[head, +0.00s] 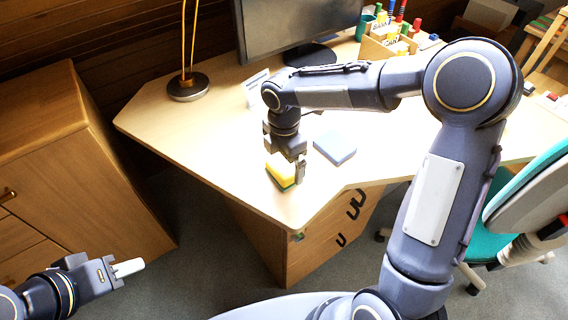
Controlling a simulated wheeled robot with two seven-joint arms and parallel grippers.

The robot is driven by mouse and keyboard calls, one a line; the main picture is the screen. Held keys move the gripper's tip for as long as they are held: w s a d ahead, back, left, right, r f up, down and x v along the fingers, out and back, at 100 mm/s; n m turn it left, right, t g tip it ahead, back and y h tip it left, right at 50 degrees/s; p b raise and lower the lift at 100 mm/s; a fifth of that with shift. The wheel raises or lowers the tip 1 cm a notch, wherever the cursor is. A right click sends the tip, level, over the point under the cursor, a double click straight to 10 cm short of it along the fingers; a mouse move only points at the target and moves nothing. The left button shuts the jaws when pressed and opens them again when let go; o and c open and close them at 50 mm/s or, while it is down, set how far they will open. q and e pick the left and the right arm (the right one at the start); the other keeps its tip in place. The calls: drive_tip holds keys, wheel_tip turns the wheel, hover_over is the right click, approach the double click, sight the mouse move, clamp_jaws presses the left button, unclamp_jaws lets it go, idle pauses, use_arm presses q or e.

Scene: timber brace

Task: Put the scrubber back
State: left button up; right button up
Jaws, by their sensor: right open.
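The scrubber (281,170), a yellow sponge with a dark green underside, lies on the desk (225,150) near its front edge. My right gripper (287,163) points down at the scrubber, with its jaws open. One finger shows at the scrubber's right side; the other finger is hard to make out. I cannot tell whether the fingers touch it. My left gripper (128,268) is low at the left, away from the desk, with nothing visible in it. Its white fingertip shows, but not whether its jaws are apart.
A flat blue block (335,147) lies just right of the scrubber. A lamp base (188,87), a monitor (295,25) and a desk organiser (388,45) stand further back. A wooden cabinet (75,150) is at the left, a teal chair (525,205) at the right. The desk's left part is clear.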

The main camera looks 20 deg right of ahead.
sight(284, 164)
wheel_tip(284, 164, up, 9)
drive_tip(key=p, duration=0.1)
drive_tip(key=s+d+r+m+t+y, duration=0.1)
drive_tip(key=s+d+r+m, duration=0.1)
drive_tip(key=s+d+m, duration=0.3)
drive_tip(key=s+d+r+m+t+y, duration=0.1)
drive_tip(key=s+d+r+m, duration=0.1)
drive_tip(key=s+m, duration=0.55)
drive_tip(key=s+f+m+t+y, duration=0.1)
drive_tip(key=s+f+m+t, duration=0.2)
drive_tip(key=s+m, duration=0.6)
drive_tip(key=shift+s+d+f+m+t+y, duration=0.2)
drive_tip(key=shift+s+m+t+y, duration=0.15)
drive_tip(key=shift+m, duration=0.8)
